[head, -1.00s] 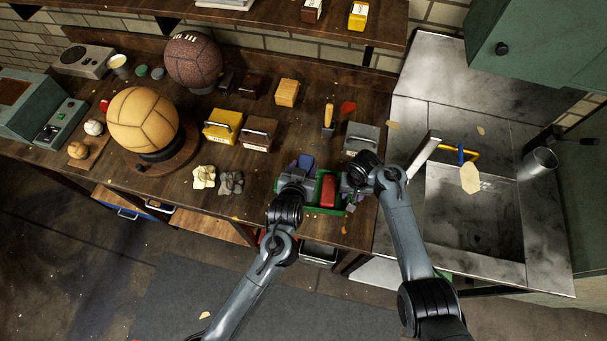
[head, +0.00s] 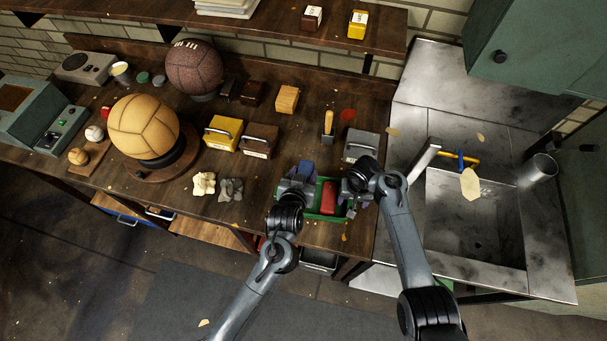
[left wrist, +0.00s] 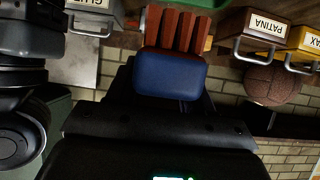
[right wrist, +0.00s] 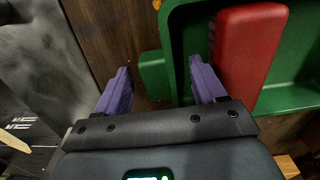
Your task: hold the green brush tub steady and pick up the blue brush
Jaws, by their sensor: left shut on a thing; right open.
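The green brush tub (head: 343,211) sits at the bench's front edge, with a red block (head: 329,196) inside. In the left wrist view my left gripper is shut on the blue brush (left wrist: 170,75), its reddish-brown bristles pointing away from the gripper. In the head view my left gripper (head: 300,175) is at the tub's left end, and its arm hides part of the tub. My right gripper (right wrist: 160,85) is open at the tub's right end. In the right wrist view one finger is outside the tub wall and the other inside, beside the red block (right wrist: 248,55).
A grey tin (head: 360,145) and a wooden-handled tool (head: 328,124) stand behind the tub. Yellow (head: 222,132) and brown (head: 259,140) boxes and pale scraps (head: 204,184) lie to its left. A metal sink (head: 475,215) is at the right.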

